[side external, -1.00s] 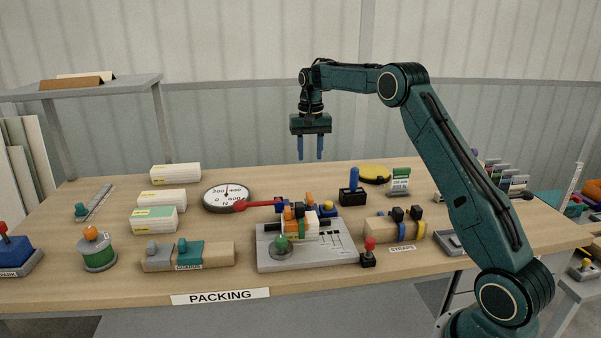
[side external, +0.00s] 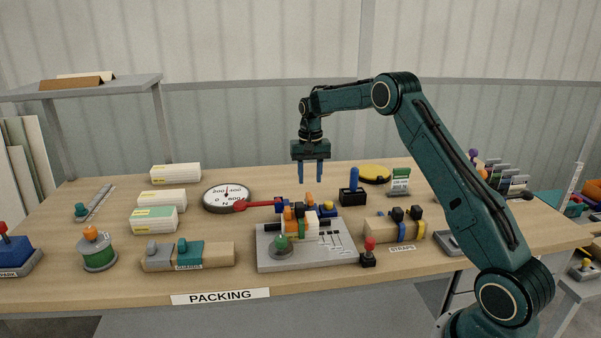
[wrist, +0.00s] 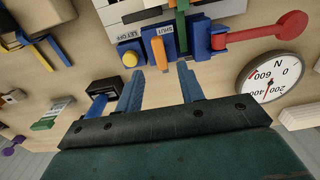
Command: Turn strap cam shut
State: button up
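The strap cam appears to be the orange lever (wrist: 156,52) on a blue base with SHUT and LET OFF labels, seen in the wrist view. The lever lies beside the SHUT label and points toward my gripper. In the side view its orange top (side external: 309,197) shows at the back of the grey fixture (side external: 305,262). My gripper (side external: 311,181) is above it, fingers pointing down, apart and empty. In the wrist view the lever shows between my two blue fingertips (wrist: 161,70), not touching them as far as I can tell. A yellow button (wrist: 130,59) sits beside the lever.
A round dial (side external: 227,197) and a red-ended handle (side external: 240,206) lie left of the cam. A blue upright lever on a black base (side external: 352,197) stands to the right. A red-knobbed post (side external: 369,250) and strap block (side external: 385,230) are nearer the front right.

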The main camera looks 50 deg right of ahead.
aim_at(310, 196)
jog(key=shift+f, duration=3.2)
grip_shut()
